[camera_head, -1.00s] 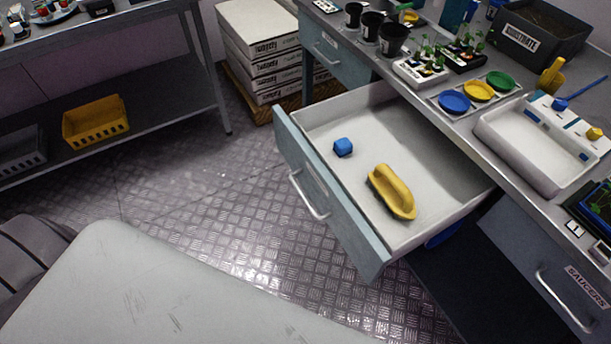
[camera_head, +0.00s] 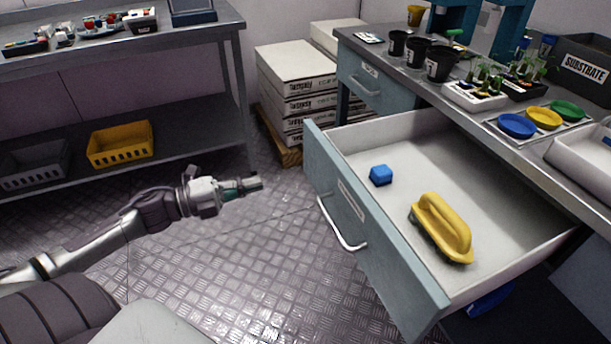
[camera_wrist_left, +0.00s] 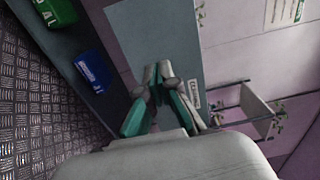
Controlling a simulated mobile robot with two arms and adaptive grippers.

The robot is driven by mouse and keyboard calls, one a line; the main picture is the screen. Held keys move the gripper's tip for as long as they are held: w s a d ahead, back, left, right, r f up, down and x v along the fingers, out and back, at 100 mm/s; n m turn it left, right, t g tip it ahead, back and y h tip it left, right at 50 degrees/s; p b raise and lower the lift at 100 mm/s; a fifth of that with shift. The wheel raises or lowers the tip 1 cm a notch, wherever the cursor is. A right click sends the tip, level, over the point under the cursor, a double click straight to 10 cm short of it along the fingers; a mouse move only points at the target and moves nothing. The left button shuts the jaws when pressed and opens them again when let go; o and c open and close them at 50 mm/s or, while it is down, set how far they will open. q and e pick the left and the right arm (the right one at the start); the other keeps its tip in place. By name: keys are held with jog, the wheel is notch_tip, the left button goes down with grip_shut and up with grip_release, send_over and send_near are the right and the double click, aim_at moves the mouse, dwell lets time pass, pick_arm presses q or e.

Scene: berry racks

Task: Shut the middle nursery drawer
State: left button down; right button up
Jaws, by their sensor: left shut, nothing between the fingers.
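The middle drawer (camera_head: 362,225) is pulled far out from under the workbench, its pale blue front facing left in the head view. Its bar handle (camera_head: 342,226) is on that front. Inside lie a small blue cube (camera_head: 380,175) and a yellow-handled brush (camera_head: 441,226). My left gripper (camera_head: 256,183) is shut and empty, in the air to the left of the drawer front, apart from it. In the left wrist view, the closed fingers (camera_wrist_left: 158,72) lie across a pale blue-grey panel that appears to be the drawer front. My right gripper is out of view.
The workbench (camera_head: 470,130) carries black pots, seedling trays and coloured saucers. Stacked boxes (camera_head: 300,75) stand on a pallet behind the drawer. A shelf rack at the left holds a yellow crate (camera_head: 120,144). The floor between is clear.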

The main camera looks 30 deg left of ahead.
aim_at(316, 166)
pick_arm(q)
jog(key=b+x, duration=0.1)
jog(key=x, duration=1.1)
jog(key=shift+w+d+b, duration=0.2)
jog(key=shift+w+b, duration=0.1)
jog(key=shift+w, duration=0.05)
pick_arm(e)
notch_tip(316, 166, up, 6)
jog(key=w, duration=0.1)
pick_arm(q)
jog(key=shift+w, duration=0.1)
